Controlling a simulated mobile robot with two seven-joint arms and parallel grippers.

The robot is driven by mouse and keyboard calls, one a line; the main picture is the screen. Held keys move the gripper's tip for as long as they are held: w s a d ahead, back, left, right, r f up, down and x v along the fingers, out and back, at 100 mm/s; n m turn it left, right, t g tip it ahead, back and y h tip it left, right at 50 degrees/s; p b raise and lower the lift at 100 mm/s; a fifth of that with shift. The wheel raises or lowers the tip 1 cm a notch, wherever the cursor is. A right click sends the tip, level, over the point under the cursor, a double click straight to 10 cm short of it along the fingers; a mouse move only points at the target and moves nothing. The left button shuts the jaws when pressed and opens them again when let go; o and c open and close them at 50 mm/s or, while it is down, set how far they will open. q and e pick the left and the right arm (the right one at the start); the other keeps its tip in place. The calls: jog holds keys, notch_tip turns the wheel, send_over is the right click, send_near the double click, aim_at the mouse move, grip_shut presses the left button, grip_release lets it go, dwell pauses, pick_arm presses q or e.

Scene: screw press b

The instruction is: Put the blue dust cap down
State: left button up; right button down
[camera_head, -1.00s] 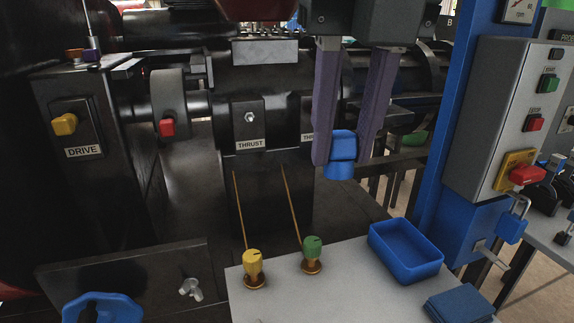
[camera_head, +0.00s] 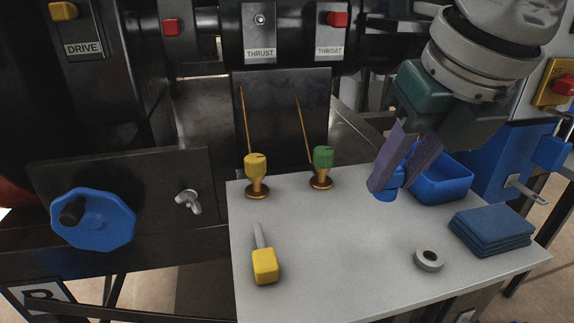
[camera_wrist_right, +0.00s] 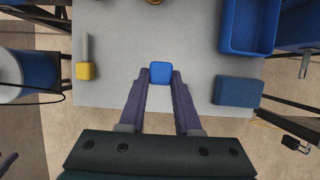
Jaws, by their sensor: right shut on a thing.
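The blue dust cap (camera_head: 386,195) is between the fingertips of my right gripper (camera_head: 392,178), which is shut on it. They are over the grey table (camera_head: 330,245), in front of and to the left of the blue tray (camera_head: 444,190). I cannot tell whether the cap touches the table. In the right wrist view the cap (camera_wrist_right: 161,73) sits squarely between the right fingertips (camera_wrist_right: 160,77), with table surface around it. A purple sliver (camera_wrist_right: 7,161) at that view's lower left may be part of my left gripper; its jaws are not shown.
A yellow-handled tool (camera_head: 264,262), a grey ring (camera_head: 428,259) and stacked blue pads (camera_head: 490,230) lie on the table. Yellow (camera_head: 256,172) and green (camera_head: 322,165) knobbed fittings stand at its back edge. The table's middle is clear.

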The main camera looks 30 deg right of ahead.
aim_at(391, 198)
notch_tip(391, 198, down, 4)
jog(key=shift+r+b, duration=0.1)
jog(key=shift+b, duration=0.25)
notch_tip(391, 198, down, 4)
jog(key=shift+f+b, duration=0.15)
jog(key=shift+b, duration=0.7)
pick_arm(q)
notch_tip(391, 198, down, 3)
jog(key=shift+d, duration=0.1)
pick_arm(e)
jog(key=c, duration=0.6)
grip_release()
